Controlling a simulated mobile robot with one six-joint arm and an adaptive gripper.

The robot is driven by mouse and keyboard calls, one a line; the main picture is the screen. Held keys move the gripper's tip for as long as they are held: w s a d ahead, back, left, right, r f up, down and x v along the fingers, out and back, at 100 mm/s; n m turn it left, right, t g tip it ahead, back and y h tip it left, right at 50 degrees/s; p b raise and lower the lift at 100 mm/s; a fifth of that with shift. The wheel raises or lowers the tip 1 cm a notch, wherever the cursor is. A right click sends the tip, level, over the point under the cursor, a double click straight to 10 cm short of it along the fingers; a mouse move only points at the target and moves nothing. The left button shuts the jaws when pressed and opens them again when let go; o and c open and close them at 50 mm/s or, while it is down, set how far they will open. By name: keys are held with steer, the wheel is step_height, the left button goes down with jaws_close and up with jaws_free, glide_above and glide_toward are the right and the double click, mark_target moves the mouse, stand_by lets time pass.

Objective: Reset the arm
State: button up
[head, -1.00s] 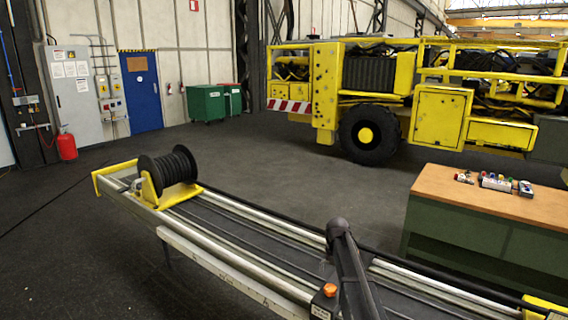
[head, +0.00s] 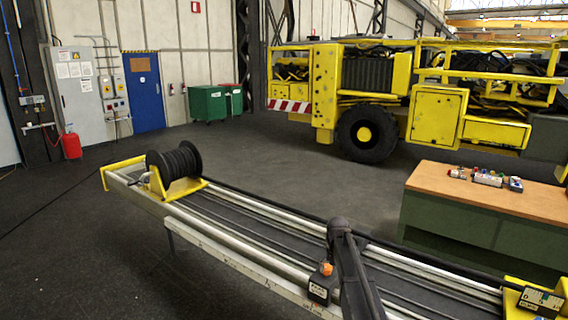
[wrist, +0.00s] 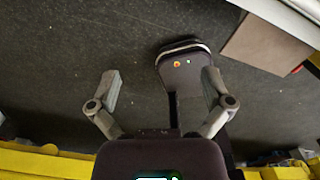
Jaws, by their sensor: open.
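My gripper (wrist: 162,82) shows in the wrist view with its two grey fingers spread wide apart. It is open and nothing is between the fingertips. Dark floor lies beyond it. In the head view my dark arm link rises in front of the boom (head: 262,243), and the gripper itself does not show there. The boom is a long grey rail frame running from the left middle to the lower right. A black hose reel (head: 174,163) sits at its far left end.
A small box with an orange knob (head: 322,283) and a black-faced box (head: 539,301) sit along the boom. A green workbench (head: 480,196) with small items stands at right. A yellow machine (head: 437,115) stands behind. Open floor lies between.

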steer(key=s+f+m+b, duration=0.3)
steer(key=s+m, duration=0.7)
steer(key=m, duration=0.1)
steer(key=s+f+m+b, duration=0.3)
steer(key=s+m, duration=0.7)
steer(key=m, duration=0.1)
steer(key=s+f+m+b, duration=0.4)
steer(key=s+m, duration=0.6)
steer(key=m, duration=0.1)
steer(key=shift+a, duration=0.2)
stand_by(0.7)
